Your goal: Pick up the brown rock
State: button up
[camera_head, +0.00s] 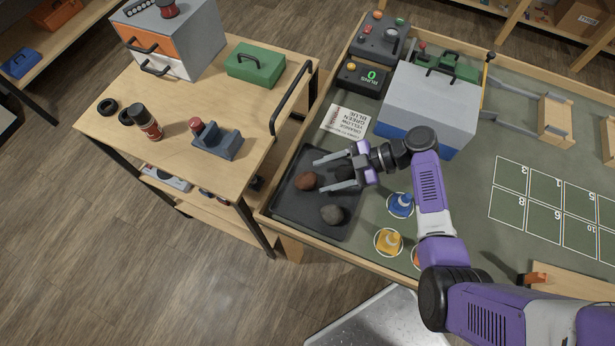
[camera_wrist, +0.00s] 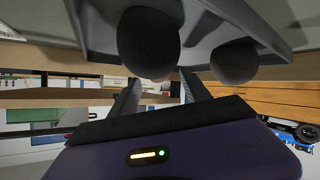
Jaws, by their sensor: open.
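The brown rock (camera_head: 306,180) lies on the dark tray (camera_head: 291,211) at the left end of the green-topped table. My gripper (camera_head: 319,175) reaches in from the right above the tray, its two fingers apart and empty. The brown rock is just off the fingertips, to their left in the head view. A grey rock (camera_head: 332,214) lies nearer the tray's lower edge, outside the fingers. In the wrist view, my fingers (camera_wrist: 160,90) are spread. Two shaded dark rocks, one large (camera_wrist: 148,40) and one at right (camera_wrist: 234,62), show there; their colours are hard to tell.
A grey and blue box (camera_head: 425,105) stands beside my wrist. A blue cone-like piece (camera_head: 401,204) and a yellow one (camera_head: 388,241) stand right of the tray. A wooden cart (camera_head: 240,100) with a black handle adjoins at left. A paper sign (camera_head: 345,124) lies above the tray.

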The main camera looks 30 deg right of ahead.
aim_at(313, 178)
jog(key=shift+p+x, duration=0.55)
jog(key=shift+x, duration=1.65)
jog(key=shift+a+r, duration=0.1)
grip_shut()
